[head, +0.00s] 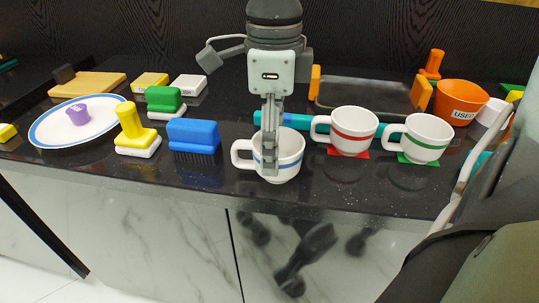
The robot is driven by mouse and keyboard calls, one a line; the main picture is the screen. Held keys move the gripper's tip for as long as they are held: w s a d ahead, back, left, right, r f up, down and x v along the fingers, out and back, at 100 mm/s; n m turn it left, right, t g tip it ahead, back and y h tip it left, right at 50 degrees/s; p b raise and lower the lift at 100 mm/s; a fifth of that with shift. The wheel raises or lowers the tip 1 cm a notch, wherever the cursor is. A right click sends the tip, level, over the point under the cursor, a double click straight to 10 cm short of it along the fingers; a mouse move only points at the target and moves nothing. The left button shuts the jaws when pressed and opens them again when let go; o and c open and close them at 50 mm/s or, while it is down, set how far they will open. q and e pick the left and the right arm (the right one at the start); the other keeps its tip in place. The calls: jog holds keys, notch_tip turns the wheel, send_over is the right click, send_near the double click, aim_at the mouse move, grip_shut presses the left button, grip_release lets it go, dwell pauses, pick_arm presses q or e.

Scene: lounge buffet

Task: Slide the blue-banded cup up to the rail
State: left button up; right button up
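The white cup with a blue band (288,163) stands upright near the counter's front edge, its handle to the left. A teal rail (300,121) lies behind it, with a gap of counter seeming to show between them. My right gripper (270,168) comes down from above and points straight down at the cup. Its visible fingertip lies in front of the cup's near wall, low down. The fingers line up one behind the other, so their opening and any touch on the cup are unclear. My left gripper is not in view.
A red-banded cup (350,131) on a red mat (362,154) and a green-banded cup (424,138) on a green mat (404,159) stand to the right. A blue brush (193,133) and a yellow-handled brush (132,125) stand left. An orange bin (460,98) is at back right.

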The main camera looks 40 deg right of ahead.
jog(key=shift+w+d+b, duration=0.4)
jog(key=shift+w+d, duration=2.7)
jog(key=shift+w, duration=0.1)
jog(key=o, duration=1.2)
jog(key=shift+o, duration=0.2)
jog(key=shift+r, duration=0.1)
notch_tip(320, 180, up, 8)
jog(key=p, duration=0.4)
jog(key=shift+p, duration=0.4)
